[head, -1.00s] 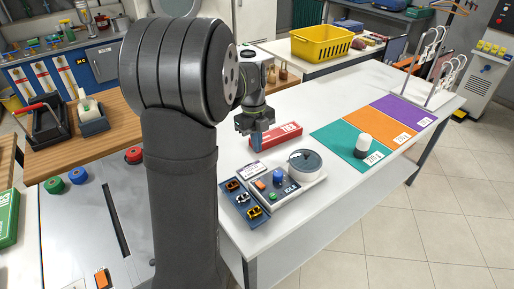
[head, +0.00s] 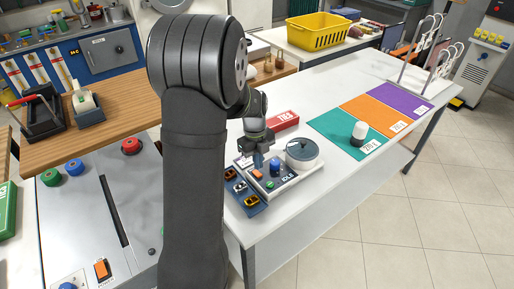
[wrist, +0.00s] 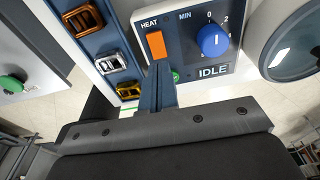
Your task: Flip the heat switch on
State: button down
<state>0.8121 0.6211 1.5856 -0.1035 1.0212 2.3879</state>
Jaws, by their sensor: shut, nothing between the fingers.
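The heat switch is an orange rocker (wrist: 156,45) under the label HEAT on a dark panel, seen in the wrist view. It also shows as a small orange patch in the head view (head: 257,174). My gripper (wrist: 159,66) is shut and empty, its fingertips just below the rocker's lower end in the wrist view. I cannot tell whether they touch it. In the head view my gripper (head: 258,164) points down over the control unit. The blue dial (wrist: 213,40) sits right of the switch, and the display (wrist: 212,71) reads IDLE. My fingers partly hide a green button (wrist: 175,76).
A tray with several small clips (head: 251,201) lies along the unit's left side. A round grey-lidded pot (head: 302,150) sits on its right. A red box (head: 284,121) lies behind. Coloured mats and a white-topped cylinder (head: 359,133) are farther right on the white table.

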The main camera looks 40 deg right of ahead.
aim_at(259, 175)
jog(key=shift+s+f, duration=0.2)
jog(key=shift+f, duration=1.3)
jog(key=shift+f, duration=0.1)
jog(key=shift+s+f, duration=0.15)
jog(key=shift+w, duration=0.85)
jog(key=shift+r, duration=0.2)
